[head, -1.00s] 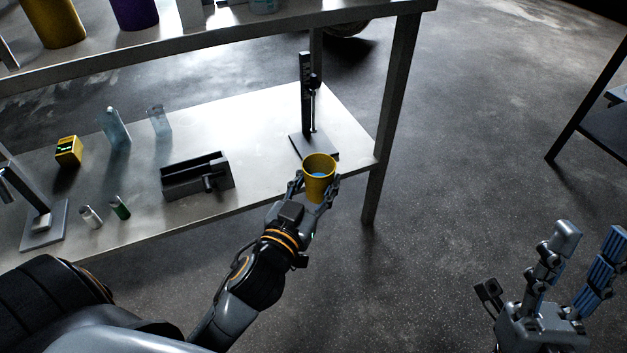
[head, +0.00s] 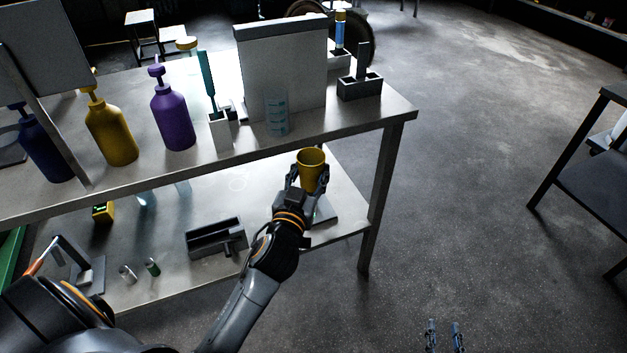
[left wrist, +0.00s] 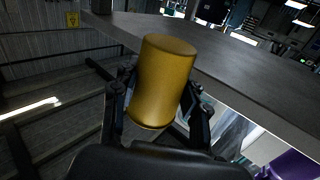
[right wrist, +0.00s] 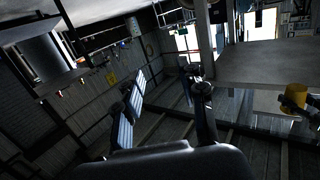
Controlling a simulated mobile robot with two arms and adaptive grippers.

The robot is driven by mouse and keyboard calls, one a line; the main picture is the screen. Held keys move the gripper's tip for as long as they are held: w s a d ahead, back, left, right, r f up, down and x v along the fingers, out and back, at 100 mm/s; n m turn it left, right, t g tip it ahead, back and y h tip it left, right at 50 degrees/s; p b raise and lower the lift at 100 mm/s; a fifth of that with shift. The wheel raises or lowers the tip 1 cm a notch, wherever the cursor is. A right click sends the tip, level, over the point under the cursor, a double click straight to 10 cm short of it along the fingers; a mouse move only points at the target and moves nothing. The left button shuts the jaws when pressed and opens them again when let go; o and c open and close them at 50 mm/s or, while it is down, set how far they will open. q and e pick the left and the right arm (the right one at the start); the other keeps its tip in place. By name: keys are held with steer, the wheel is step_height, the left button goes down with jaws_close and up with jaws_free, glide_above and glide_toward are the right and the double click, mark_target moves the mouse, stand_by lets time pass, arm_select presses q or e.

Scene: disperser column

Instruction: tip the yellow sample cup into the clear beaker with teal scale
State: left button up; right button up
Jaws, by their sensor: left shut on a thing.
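The yellow sample cup (head: 311,158) is held upright by my left gripper (head: 308,180), shut around its sides. It is in front of the upper tabletop's front edge, near the right end. The left wrist view shows the cup (left wrist: 165,82) between the fingers; its inside is hidden there. The clear beaker with teal scale (head: 277,112) stands on the tabletop near that edge, up and left of the cup and apart from it. My right gripper (head: 445,336) is open and empty at the bottom of the head view; its spread fingers show in the right wrist view (right wrist: 166,98).
A grey panel (head: 283,70) stands behind the beaker. A white holder with a teal tool (head: 219,130) is to its left, then purple (head: 173,112) and yellow (head: 110,130) pump bottles. A dark block holder (head: 360,88) is to the right. The lower shelf holds a black tray (head: 215,240).

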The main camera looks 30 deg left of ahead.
steer(key=s+d+f+g+h+p, duration=0.1)
steer(key=s+d+f+g+p, duration=0.4)
steer(key=s, duration=0.7)
steer(key=s+d+f+g+h+p, duration=0.2)
steer(key=s+f+g+p, duration=0.35)
steer(key=s, duration=0.75)
steer(key=s+d+f+g+h+p, duration=0.1)
steer(key=s+d+f+g+p, duration=0.4)
steer(key=s, duration=0.7)
arm_select(q)
steer(key=w+a+r+n+p, duration=0.2)
steer(key=r+n+p, duration=0.2)
steer(key=r+n, duration=0.2)
steer(key=w+a+r+n+p, duration=0.2)
steer(key=a+r+n+p, duration=0.1)
steer(key=r+n, duration=0.4)
steer(key=w+a+r+n+g+p, duration=0.1)
steer(key=w+a+r+n+p, duration=0.2)
steer(key=r+n+p, duration=0.3)
steer(key=shift+r+n+h, duration=0.3)
steer(key=shift+r+n, duration=0.3)
steer(key=shift+r, duration=0.05)
arm_select(e)
step_height(320, 180, up, 12)
steer(key=shift+a+m, duration=0.3)
steer(key=shift+a, duration=0.15)
